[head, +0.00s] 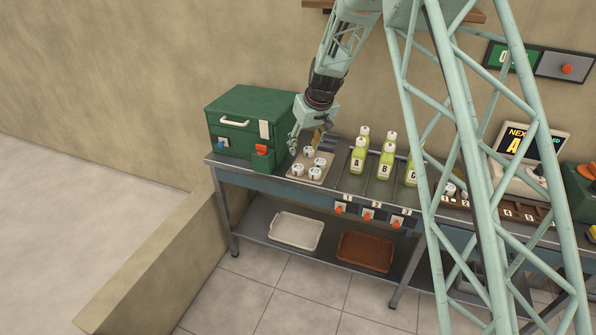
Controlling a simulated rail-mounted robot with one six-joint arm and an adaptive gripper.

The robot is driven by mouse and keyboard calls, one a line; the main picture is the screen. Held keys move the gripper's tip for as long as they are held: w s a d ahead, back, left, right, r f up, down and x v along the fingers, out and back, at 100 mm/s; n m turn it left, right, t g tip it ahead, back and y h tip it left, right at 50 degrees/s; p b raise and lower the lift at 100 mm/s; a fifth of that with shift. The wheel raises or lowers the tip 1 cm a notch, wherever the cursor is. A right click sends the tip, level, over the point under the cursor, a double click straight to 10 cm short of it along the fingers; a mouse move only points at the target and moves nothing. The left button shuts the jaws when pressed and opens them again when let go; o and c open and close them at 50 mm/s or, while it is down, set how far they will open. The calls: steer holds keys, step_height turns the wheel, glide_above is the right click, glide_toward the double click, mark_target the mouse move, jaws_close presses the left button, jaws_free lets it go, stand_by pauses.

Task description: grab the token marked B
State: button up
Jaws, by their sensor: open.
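Several white round tokens (309,152) sit on a tan tray (322,178) on the metal bench. Their dark markings are too small to read, so I cannot tell which one is B. My gripper (307,144) is open and points down just above the back of the tray, over the rear tokens. Nothing shows between its fingers. I cannot tell the exact height of the fingertips over the tokens. The gripper may hide part of the tray's back edge.
A green box (243,117) with a white handle stands left of the tray. Yellow-green bottles (357,158), some lettered A, B and C, stand right of it. Numbered orange switches line the bench front. A screen (532,147) stands farther right. My lattice frame hides part of the bench.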

steer(key=shift+f, duration=0.1)
steer(key=b, duration=0.1)
glide_above(298, 167)
steer(key=s+d, duration=0.1)
steer(key=s, duration=0.1)
steer(key=shift+f, duration=3.9)
steer(key=shift+f, duration=0.1)
steer(key=shift+b+x, duration=0.65)
steer(key=shift+x, duration=1.85)
steer(key=shift+d, duration=0.1)
steer(key=shift+c, duration=0.5)
steer(key=c, duration=0.8)
